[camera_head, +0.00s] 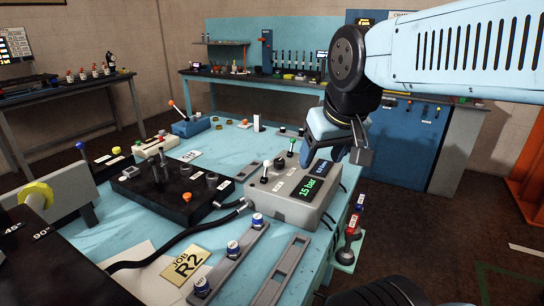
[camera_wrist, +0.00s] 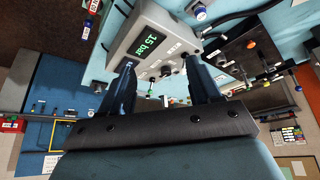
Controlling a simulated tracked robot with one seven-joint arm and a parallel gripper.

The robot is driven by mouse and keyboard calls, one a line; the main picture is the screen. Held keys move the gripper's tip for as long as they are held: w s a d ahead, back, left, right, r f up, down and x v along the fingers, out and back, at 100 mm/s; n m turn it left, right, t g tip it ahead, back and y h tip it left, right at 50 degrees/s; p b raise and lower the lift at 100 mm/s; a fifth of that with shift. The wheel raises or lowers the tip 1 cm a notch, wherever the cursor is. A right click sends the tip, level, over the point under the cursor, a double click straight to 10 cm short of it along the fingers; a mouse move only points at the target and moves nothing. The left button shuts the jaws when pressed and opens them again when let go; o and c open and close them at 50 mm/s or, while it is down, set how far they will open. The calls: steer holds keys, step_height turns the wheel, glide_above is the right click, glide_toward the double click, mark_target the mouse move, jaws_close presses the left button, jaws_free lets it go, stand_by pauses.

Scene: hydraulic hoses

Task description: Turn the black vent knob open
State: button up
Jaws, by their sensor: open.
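A grey control box (camera_head: 290,205) with a green "15 bar" display stands on the blue table; it also shows in the wrist view (camera_wrist: 130,32). A dark knob (camera_head: 279,163) sits on its top near a small lever; I cannot tell for sure that it is the vent knob. In the wrist view a dark round knob (camera_wrist: 166,70) shows between my fingers. My gripper (camera_wrist: 160,65) is open and empty, its two fingers apart and pointing toward the box. In the head view my gripper (camera_head: 326,150) hangs over the box's far right end, partly hiding it.
A black block (camera_head: 165,190) with fittings lies left of the box, with black hoses running between. A green-tipped lever (camera_head: 292,147) stands near my gripper. Blue-capped fittings (camera_head: 233,248) sit on a grey rail in front. Bare blue tabletop (camera_head: 232,145) shows behind.

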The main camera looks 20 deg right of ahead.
steer(key=w+r+n+g, duration=0.3)
steer(key=w+n, duration=0.3)
steer(key=w, duration=0.7)
steer(key=n+g, duration=0.2)
steer(key=n, duration=0.4)
glide_toward(280, 160)
step_height(280, 160, down, 9)
steer(key=shift+r, duration=0.1)
